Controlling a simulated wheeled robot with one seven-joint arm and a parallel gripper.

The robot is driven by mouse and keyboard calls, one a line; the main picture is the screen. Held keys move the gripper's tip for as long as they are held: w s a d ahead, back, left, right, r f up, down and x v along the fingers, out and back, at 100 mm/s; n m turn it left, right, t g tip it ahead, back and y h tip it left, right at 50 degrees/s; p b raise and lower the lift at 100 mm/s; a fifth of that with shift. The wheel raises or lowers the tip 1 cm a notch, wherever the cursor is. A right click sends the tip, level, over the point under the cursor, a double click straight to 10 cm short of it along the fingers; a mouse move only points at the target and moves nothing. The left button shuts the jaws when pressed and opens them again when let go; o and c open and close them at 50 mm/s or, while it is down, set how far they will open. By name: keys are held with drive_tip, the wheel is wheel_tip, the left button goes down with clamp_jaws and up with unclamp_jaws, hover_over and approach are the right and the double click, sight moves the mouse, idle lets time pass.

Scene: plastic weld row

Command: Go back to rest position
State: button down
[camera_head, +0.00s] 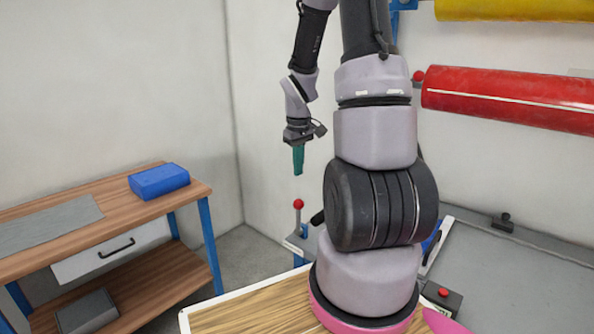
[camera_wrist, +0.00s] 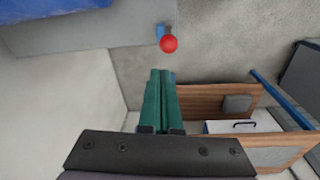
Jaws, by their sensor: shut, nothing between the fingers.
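My gripper (camera_head: 298,172) hangs from my arm with its teal fingers pointing down, left of the arm's thick lower links in the head view. In the wrist view the two teal fingers (camera_wrist: 160,85) lie side by side, shut, with nothing between them. In the head view the gripper is in free air above a red ball-topped lever (camera_head: 298,204), apart from it. The same red ball (camera_wrist: 169,44) shows beyond the fingertips in the wrist view.
A wooden workbench (camera_head: 100,198) with a blue box (camera_head: 158,181) stands at the left, a grey box (camera_head: 88,311) on its lower shelf. A red roll (camera_head: 508,98) and a yellow roll (camera_head: 515,9) are at upper right. A red button box (camera_head: 442,297) sits beside my base.

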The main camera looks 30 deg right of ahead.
idle(0.3)
drive_tip(key=s+a+r+m+t, duration=0.2)
drive_tip(key=s+a+r, duration=0.1)
drive_tip(key=r, duration=0.6)
drive_tip(key=s+a+r+m+t, duration=0.1)
drive_tip(key=s+a+r+m, duration=0.2)
drive_tip(key=r, duration=0.5)
drive_tip(key=s+a+r+m+t+y, duration=0.1)
drive_tip(key=s+a+r+t+y, duration=0.1)
drive_tip(key=s+a+r, duration=0.5)
drive_tip(key=s+r+t, duration=0.1)
drive_tip(key=s+r, duration=0.1)
drive_tip(key=s, duration=0.1)
drive_tip(key=shift+s+a+r+m+y, duration=0.15)
drive_tip(key=shift+s+r+m+y, duration=0.1)
drive_tip(key=shift+r+m+y, duration=0.05)
